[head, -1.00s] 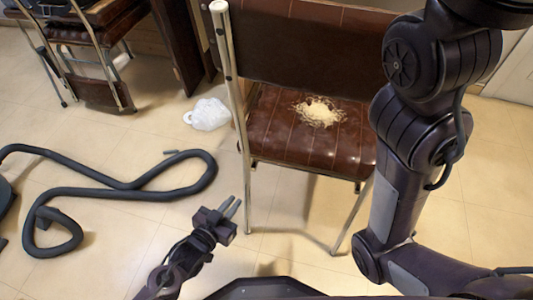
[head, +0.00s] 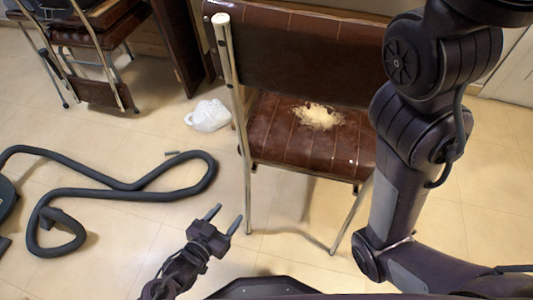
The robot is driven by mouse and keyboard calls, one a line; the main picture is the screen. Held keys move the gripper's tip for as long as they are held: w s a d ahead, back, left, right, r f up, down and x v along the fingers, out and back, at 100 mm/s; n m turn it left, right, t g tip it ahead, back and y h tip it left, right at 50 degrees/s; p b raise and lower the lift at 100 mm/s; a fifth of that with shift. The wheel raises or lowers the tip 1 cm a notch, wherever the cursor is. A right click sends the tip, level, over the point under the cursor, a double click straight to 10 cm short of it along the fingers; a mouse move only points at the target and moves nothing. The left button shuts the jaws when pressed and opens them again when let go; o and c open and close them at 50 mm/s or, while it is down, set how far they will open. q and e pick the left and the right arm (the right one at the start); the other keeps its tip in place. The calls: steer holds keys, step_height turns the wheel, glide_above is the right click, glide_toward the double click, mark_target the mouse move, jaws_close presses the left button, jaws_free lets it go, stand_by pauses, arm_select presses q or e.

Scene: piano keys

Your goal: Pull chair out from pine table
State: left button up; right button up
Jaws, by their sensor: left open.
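A brown vinyl chair (head: 285,150) with metal legs stands in the middle, its backrest (head: 290,50) toward me. Its seat is torn, with pale stuffing (head: 318,116) showing. My left gripper (head: 225,219) is open and empty, low in front of the chair, just left of and apart from its near left leg (head: 248,190). My right arm (head: 400,170) crosses the right side and covers part of the chair's right edge; its gripper is out of view. I cannot make out a pine table for certain; brown wooden furniture shows behind the chair.
A dark vacuum hose (head: 120,190) loops over the tiled floor (head: 120,230) at left. A white plastic bag (head: 208,115) lies left of the chair. Another brown chair (head: 88,45) stands at the upper left.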

arm_select(q)
steer(key=s+a+p, duration=0.2)
steer(key=s+a, duration=0.1)
steer(key=s, duration=0.2)
steer(key=shift+s+a+p, duration=0.2)
steer(key=shift+s+p, duration=0.05)
steer(key=shift+p, duration=0.1)
stand_by(0.4)
